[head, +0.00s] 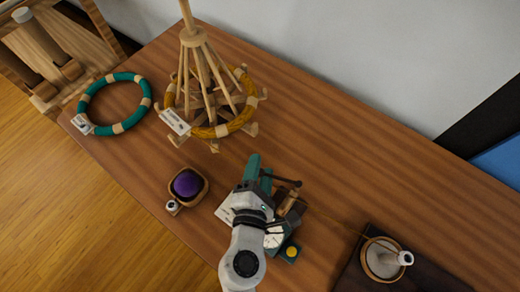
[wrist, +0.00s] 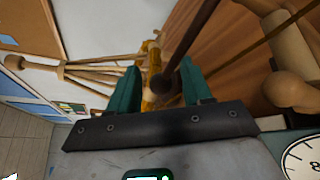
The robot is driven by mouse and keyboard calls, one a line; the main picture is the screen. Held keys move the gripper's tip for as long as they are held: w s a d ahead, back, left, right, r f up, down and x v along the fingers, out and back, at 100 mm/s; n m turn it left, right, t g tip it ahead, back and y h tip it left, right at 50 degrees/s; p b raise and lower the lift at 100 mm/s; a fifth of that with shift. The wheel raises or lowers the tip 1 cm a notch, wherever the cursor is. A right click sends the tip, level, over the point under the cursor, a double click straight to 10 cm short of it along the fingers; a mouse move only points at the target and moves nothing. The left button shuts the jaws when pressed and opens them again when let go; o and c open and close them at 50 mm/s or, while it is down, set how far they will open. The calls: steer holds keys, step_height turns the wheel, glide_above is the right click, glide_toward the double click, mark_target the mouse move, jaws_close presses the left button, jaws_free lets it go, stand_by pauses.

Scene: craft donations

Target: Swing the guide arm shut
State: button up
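The winder (head: 290,246) stands at the table's front middle, with a teal base, a white dial and a yellow button, partly hidden by my arm. A dark rod with a round knob, apparently the guide arm (head: 282,180), sticks out beside my gripper (head: 262,170). In the wrist view the dark rod (wrist: 199,34) comes down from the top, its knob between the two teal fingers of my gripper (wrist: 160,88). The fingers are apart, with a gap showing on each side of the knob. I cannot tell whether either finger touches it. The dial (wrist: 303,160) shows at lower right.
A wooden swift (head: 205,75) carries a mustard yarn ring at the back. A teal ring (head: 82,97) lies to its left. A small bowl (head: 203,193) holds a purple ball.

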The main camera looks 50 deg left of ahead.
steer(key=shift+s, duration=0.1)
steer(key=shift+s+d, duration=0.2)
steer(key=shift+d, duration=0.05)
steer(key=b+v, duration=0.1)
steer(key=v, duration=0.9)
steer(key=shift+b, duration=0.3)
steer(key=shift+r, duration=0.1)
steer(key=shift+c, duration=0.3)
